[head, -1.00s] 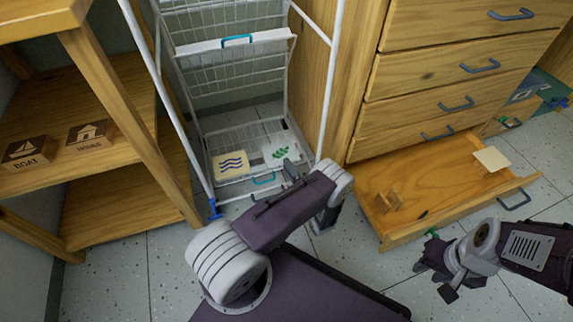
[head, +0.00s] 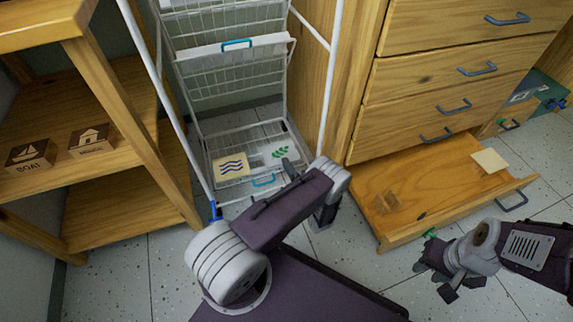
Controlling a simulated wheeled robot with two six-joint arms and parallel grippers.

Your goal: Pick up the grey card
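A pale, greyish-white card with a green leaf print (head: 277,152) lies on the bottom shelf of the white wire rack (head: 235,132). It is the closest match to a grey card; no plainly grey card shows. A yellowish card with dark waves (head: 231,167) lies just left of it. My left gripper (head: 290,167) is at the front right of the leaf card, mostly hidden by my own arm. Whether it touches the card cannot be told. My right gripper (head: 435,280) is open and empty, low in front of the open drawer (head: 440,200).
The drawer holds a cream card (head: 489,161) and a small wooden piece (head: 384,202). A wooden shelf (head: 110,190) with a boat block (head: 31,155) and a house block (head: 92,140) stands left. Floor is clear in front.

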